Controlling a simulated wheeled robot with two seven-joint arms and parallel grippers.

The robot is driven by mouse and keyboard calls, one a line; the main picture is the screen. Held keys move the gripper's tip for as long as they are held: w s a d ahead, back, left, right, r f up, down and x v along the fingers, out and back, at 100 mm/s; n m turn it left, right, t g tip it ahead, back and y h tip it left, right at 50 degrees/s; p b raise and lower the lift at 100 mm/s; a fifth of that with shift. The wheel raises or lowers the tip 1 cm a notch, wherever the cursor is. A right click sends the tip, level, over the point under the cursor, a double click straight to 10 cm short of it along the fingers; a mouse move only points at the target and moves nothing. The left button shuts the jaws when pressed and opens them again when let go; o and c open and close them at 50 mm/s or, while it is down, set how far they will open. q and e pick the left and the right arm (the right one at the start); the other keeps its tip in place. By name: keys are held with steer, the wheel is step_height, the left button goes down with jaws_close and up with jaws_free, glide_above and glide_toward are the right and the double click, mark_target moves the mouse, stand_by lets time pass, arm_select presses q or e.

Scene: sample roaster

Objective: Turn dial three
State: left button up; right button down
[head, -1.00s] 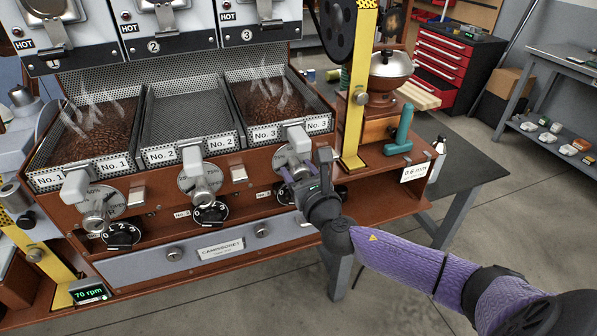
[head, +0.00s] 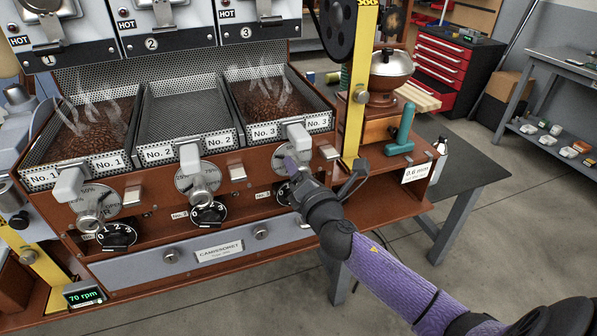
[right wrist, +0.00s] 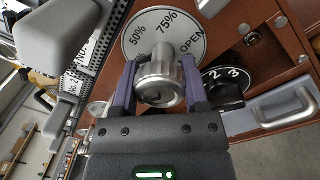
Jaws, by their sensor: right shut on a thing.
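The third column, under the tray marked No. 3 (head: 264,131), has a round grey dial plate (right wrist: 143,37) marked 50%, 75% and OPEN, with a ribbed metal knob (right wrist: 160,80) in front of it. My right gripper (right wrist: 158,66) is shut on this knob, one purple finger on each side. My left gripper is not in view.
Similar plates with knobs stand in columns one (head: 96,203) and two (head: 198,181), with black numbered dials below. A grey lever (right wrist: 65,30) is close to my gripper in the right wrist view.

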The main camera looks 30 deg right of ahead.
steer(key=m, duration=0.4)
steer(key=shift+h, duration=0.3)
steer(key=m, duration=0.4)
steer(key=shift+m+h+p, duration=0.3)
steer(key=shift+m, duration=2.1)
arm_select(q)
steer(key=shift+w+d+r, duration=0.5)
steer(key=shift+p, duration=0.3)
arm_select(e)
steer(key=shift+f+m, duration=0.1)
steer(key=shift+m, duration=0.2)
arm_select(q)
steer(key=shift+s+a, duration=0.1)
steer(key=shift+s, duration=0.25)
arm_select(e)
steer(key=shift+c, duration=0.5)
jaws_free()
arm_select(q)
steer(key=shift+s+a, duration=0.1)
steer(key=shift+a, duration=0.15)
